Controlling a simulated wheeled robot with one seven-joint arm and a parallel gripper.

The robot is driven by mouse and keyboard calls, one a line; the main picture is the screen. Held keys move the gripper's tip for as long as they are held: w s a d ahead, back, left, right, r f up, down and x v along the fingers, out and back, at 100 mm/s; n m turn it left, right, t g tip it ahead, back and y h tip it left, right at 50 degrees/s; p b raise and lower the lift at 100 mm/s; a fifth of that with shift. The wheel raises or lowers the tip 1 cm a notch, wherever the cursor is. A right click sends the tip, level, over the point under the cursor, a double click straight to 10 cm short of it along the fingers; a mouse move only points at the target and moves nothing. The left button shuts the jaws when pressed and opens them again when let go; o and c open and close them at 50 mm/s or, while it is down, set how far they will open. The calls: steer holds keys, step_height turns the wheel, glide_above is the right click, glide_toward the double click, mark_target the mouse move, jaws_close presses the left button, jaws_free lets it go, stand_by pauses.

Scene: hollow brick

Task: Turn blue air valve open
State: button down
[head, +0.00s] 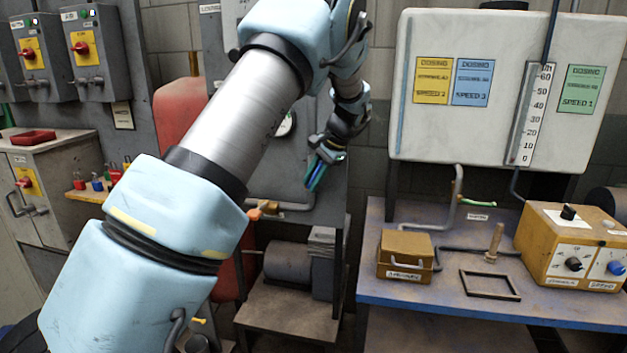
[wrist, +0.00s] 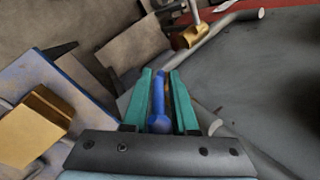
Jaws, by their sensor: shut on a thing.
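The blue air valve's lever (wrist: 158,102) lies lengthwise between the two green fingers of my gripper (wrist: 160,78) in the wrist view. My gripper is shut on this lever, with a finger on each side. In the head view my gripper (head: 316,176) is at the middle, in front of the grey panel, and a little blue of the lever (head: 319,178) shows between its fingers. The valve body and most of the pipe behind it are hidden by my gripper, so I cannot tell the valve's exact angle.
A brass fitting (wrist: 191,37) on a grey pipe (wrist: 226,30) sits beyond my fingers. An orange-handled valve (head: 265,210) is below left of my gripper. A blue bench (head: 400,285) with a yellow box (head: 404,252) and a control box (head: 570,245) stands right. A red tank (head: 182,120) is left.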

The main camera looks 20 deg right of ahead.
steer(key=h, duration=0.1)
steer(key=a+g+h, duration=0.1)
steer(key=shift+w+r+g+h+p, duration=0.2)
steer(key=shift+w+g+h+p, duration=0.05)
steer(key=shift+g+h+p, duration=0.1)
steer(key=shift+w+a+g+h, duration=0.1)
steer(key=shift+a+g+h, duration=0.2)
steer(key=shift+h, duration=0.45)
steer(key=shift+d+f+g, duration=0.1)
steer(key=shift+g, duration=0.15)
steer(key=c, duration=0.9)
jaws_free()
steer(key=r+b, duration=0.1)
steer(key=r, duration=0.6)
steer(key=r+b, duration=0.1)
steer(key=r, duration=0.2)
steer(key=shift+s+a+r+b, duration=0.3)
steer(key=shift+s+r+b, duration=0.05)
steer(key=shift+s+r, duration=0.05)
